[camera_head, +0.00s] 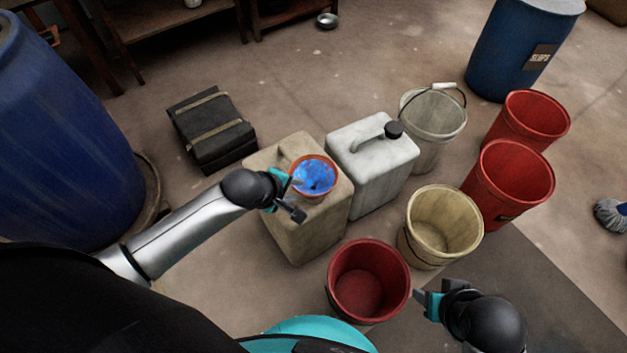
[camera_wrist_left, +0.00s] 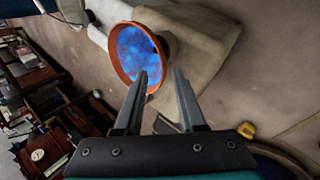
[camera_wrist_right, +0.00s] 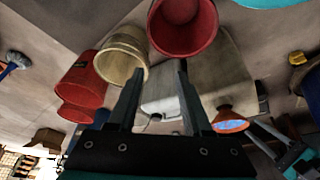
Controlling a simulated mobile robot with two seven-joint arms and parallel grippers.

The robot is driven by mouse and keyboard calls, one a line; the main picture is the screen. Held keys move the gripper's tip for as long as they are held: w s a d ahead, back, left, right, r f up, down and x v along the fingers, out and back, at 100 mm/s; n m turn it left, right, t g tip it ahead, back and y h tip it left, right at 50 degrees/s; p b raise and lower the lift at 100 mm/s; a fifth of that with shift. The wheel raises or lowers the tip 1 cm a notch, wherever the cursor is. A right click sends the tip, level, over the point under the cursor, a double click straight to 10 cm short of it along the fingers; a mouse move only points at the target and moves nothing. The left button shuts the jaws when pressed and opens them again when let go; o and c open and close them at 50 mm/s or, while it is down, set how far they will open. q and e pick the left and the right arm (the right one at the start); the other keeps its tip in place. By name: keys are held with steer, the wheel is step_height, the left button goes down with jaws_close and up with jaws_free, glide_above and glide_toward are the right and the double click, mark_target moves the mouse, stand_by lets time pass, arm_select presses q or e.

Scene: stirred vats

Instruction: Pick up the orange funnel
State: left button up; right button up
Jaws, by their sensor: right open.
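The orange funnel (camera_head: 330,171) sits upright on top of the tan jerrycan (camera_head: 313,226), with blue showing inside its bowl. My left gripper (camera_head: 297,197) is at the funnel's left side. In the left wrist view, its fingers (camera_wrist_left: 163,74) are apart, with one tip overlapping the lower edge of the funnel's rim (camera_wrist_left: 117,65) and the other outside it. I cannot tell whether they touch it. My right gripper (camera_head: 422,296) is open and empty beside the front red bucket. The funnel also shows in the right wrist view (camera_wrist_right: 224,113).
A white jerrycan (camera_head: 376,175) stands right of the tan one. The front red bucket (camera_head: 369,281), a cream bucket (camera_head: 450,211), a grey bucket (camera_head: 427,147) and red buckets (camera_head: 507,186) stand around. Blue drums (camera_head: 55,145) and a black case (camera_head: 211,128) are farther out.

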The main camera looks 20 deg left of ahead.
mark_target(300, 189)
arm_select(q)
steer(key=shift+b+x, duration=1.45)
steer(key=shift+x, duration=1.05)
arm_select(e)
steer(key=r, duration=0.1)
steer(key=w+a+r+t, duration=0.1)
steer(key=w+a+r+t+y, duration=0.1)
steer(key=shift+r, duration=0.35)
arm_select(q)
steer(key=shift+c, duration=0.3)
jaws_close()
